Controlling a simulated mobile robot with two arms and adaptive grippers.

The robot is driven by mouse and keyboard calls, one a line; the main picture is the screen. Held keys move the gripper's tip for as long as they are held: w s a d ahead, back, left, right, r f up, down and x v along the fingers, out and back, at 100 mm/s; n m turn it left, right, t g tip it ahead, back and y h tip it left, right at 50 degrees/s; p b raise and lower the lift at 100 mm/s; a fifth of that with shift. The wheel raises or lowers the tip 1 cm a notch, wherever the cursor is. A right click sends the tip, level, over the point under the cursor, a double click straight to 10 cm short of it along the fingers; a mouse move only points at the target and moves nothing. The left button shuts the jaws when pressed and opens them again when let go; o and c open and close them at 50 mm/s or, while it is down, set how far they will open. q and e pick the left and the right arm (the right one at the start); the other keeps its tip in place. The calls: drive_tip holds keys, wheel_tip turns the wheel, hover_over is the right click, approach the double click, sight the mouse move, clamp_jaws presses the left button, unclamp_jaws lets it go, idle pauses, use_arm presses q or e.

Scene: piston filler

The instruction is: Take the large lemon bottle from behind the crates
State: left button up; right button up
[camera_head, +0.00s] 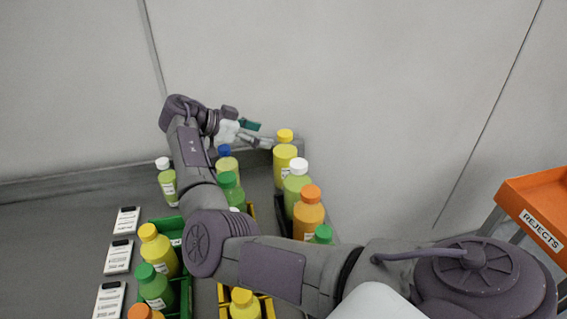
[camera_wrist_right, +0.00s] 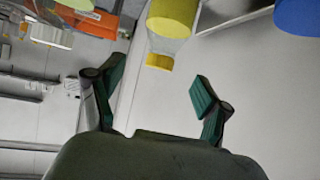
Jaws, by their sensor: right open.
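A large yellow bottle with a yellow cap (camera_head: 285,158), which looks like the lemon one, stands at the far end of the right-hand row, near the wall. Its foot is partly hidden by the bottle in front. My right gripper (camera_head: 261,136) is open just left of its upper part. In the right wrist view my open gripper (camera_wrist_right: 160,86) has its green-padded fingers apart with nothing between them. A yellow bottle (camera_wrist_right: 172,16) shows beyond the fingertips there. My left gripper is not in view.
A white-capped bottle (camera_head: 297,182) and an orange bottle (camera_head: 308,215) stand in front of the yellow one. A green crate (camera_head: 184,296) holds bottles. An orange rejects bin (camera_head: 540,205) is at right.

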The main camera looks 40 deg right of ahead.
sight(285, 140)
drive_tip(key=p+x, duration=0.1)
drive_tip(key=x, duration=0.3)
drive_tip(key=shift+d+p, duration=0.3)
drive_tip(key=shift+p, duration=0.1)
drive_tip(key=p+x, duration=0.1)
drive_tip(key=x, duration=0.2)
drive_tip(key=shift+d+f+p, duration=0.2)
drive_tip(key=shift+d+p, duration=0.05)
drive_tip(key=shift+p, duration=0.05)
drive_tip(key=shift+s+d+f, duration=0.1)
drive_tip(key=shift+d+f, duration=0.1)
drive_tip(key=shift+a, duration=0.1)
drive_tip(key=c, duration=0.7)
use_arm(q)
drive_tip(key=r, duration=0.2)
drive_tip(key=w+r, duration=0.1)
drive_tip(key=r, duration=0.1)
use_arm(e)
drive_tip(key=shift+s+f, duration=0.1)
clamp_jaws()
